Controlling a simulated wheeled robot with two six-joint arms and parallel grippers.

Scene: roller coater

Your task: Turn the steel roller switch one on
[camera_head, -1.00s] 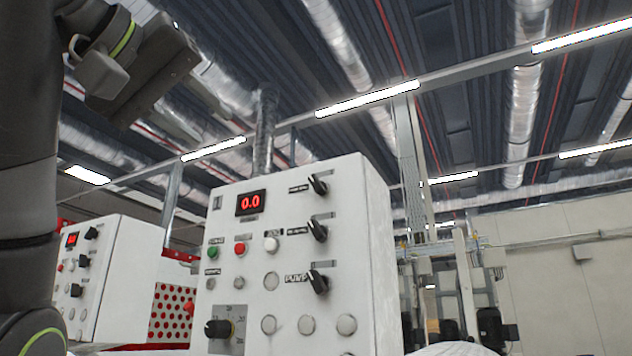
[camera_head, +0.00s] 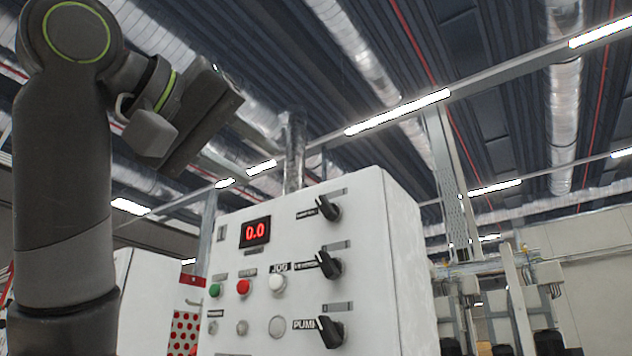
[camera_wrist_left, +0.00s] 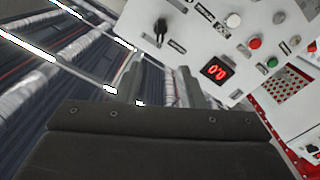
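The white control panel (camera_head: 300,240) carries a column of black rotary switches: a top switch (camera_head: 328,208), a middle switch (camera_head: 329,265) and a bottom switch (camera_head: 330,332) labelled PUMP. The other two labels are too small to read surely, so I cannot tell which is the steel roller switch. My left gripper (camera_head: 205,118) is in the air, up and left of the panel, touching nothing. My right gripper is not in view.
The panel has a red 0.0 display (camera_head: 255,232), a green button (camera_head: 215,290), a red button (camera_head: 243,287) and a white button (camera_head: 277,284). A second white cabinet (camera_head: 145,285) stands behind my left arm. The air before the switches looks clear.

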